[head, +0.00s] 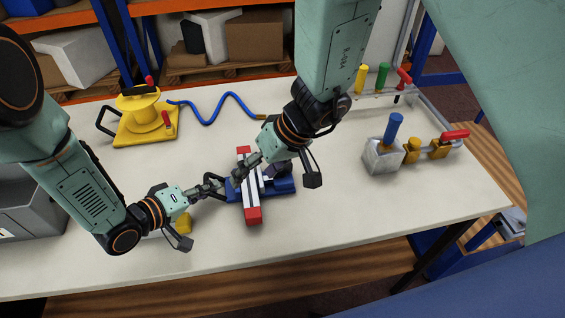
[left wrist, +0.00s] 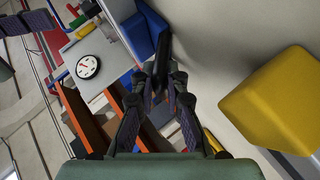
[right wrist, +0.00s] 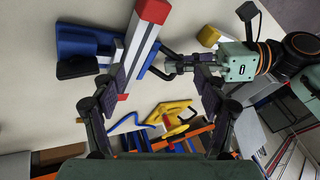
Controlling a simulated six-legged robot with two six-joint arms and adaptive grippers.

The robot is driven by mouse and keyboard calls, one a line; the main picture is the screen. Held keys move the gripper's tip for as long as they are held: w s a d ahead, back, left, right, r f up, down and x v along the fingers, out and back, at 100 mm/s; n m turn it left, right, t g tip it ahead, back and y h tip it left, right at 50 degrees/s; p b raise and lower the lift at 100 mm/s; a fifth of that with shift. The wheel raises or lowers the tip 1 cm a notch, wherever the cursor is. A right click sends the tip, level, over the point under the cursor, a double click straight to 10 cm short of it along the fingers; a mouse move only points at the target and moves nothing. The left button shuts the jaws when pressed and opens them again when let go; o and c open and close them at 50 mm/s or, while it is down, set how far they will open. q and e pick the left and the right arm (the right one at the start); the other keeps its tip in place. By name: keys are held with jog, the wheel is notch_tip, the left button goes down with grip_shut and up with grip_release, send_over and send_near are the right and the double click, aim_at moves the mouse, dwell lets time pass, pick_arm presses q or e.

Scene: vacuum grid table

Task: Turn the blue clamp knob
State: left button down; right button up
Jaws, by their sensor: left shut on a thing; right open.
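A blue clamp (head: 284,187) sits mid-table, with a white bar with red ends (head: 252,213) lying across it. The clamp also shows in the right wrist view (right wrist: 75,42), with a dark part on it. My left gripper (head: 215,188) is at the clamp's left side. In the left wrist view it (left wrist: 160,82) is shut on a slim dark piece (left wrist: 164,55) beside the blue clamp body; I take this for the clamp's knob or handle, partly hidden by the fingers. My right gripper (head: 238,177) is open above the bar; in the right wrist view the bar (right wrist: 139,45) shows near its left finger.
A yellow block (head: 183,223) is close beside my left gripper. A metal block with a blue handle (head: 393,126) stands at right. The front right tabletop is clear.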

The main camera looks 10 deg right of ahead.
jog(key=shift+w+a+r+g, duration=0.2)
jog(key=shift+w+r+g, duration=0.1)
jog(key=shift+r+g, duration=0.15)
jog(key=r+g+h, duration=0.1)
notch_tip(320, 180, up, 4)
jog(key=m+h, duration=0.1)
jog(key=h, duration=0.4)
send_over(282, 170)
jog(key=f, duration=1.1)
jog(key=shift+w+d+f, duration=0.1)
jog(key=shift+w+f, duration=0.25)
jog(key=shift+f, duration=0.05)
jog(key=shift+c, duration=0.4)
jog(key=c, duration=1.1)
jog(key=shift+m, duration=0.9)
